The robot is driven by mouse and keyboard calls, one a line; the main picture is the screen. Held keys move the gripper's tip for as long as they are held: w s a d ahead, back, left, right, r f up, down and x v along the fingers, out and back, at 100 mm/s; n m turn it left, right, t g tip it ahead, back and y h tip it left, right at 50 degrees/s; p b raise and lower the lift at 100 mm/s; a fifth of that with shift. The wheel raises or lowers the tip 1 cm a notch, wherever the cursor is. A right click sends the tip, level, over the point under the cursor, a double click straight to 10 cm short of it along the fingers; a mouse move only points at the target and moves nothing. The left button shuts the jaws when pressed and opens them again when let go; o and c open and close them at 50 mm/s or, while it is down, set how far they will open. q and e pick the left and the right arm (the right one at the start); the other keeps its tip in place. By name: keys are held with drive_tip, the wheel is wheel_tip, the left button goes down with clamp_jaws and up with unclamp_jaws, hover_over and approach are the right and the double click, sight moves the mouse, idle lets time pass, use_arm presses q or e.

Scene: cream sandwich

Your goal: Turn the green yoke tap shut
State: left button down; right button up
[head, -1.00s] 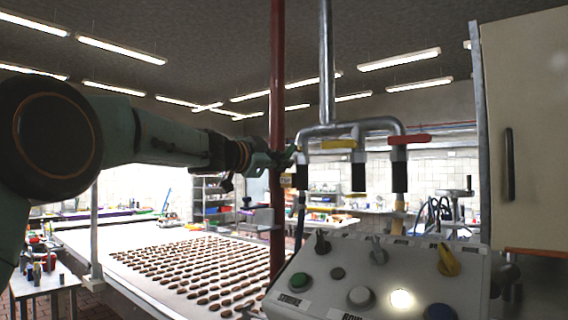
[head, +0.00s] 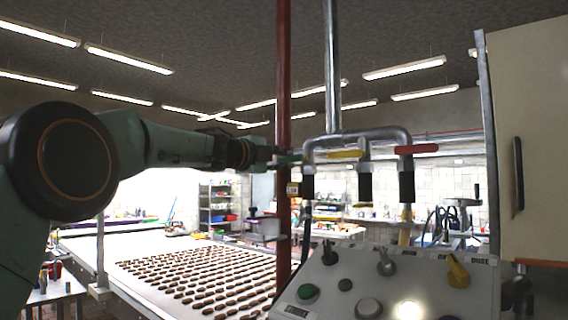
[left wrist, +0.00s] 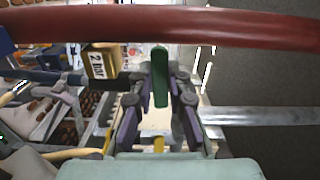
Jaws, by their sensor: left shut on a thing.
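The green tap handle (head: 290,158) sits on the left branch of the grey yoke pipe (head: 308,150) in the head view. In the left wrist view the green handle (left wrist: 160,75) stands between the purple-padded fingers. My left gripper (head: 276,158) reaches in from the left, level with the handle and partly behind the red pipe. It also shows in the left wrist view (left wrist: 160,100), shut on the green handle. The valve body behind the handle is mostly hidden. My right gripper is not in view.
A yellow handle (head: 345,154) and a red handle (head: 417,149) sit on the other branches. The vertical red pipe (head: 284,90) passes close to my left gripper. A "2 bar" tag (left wrist: 101,64) hangs beside it. A control panel (head: 390,265) stands below.

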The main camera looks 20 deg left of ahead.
use_arm(q)
drive_tip(key=shift+m, duration=0.4)
drive_tip(key=c, duration=1.3)
unclamp_jaws()
drive_tip(key=shift+s+r, duration=0.1)
drive_tip(key=v, duration=1.2)
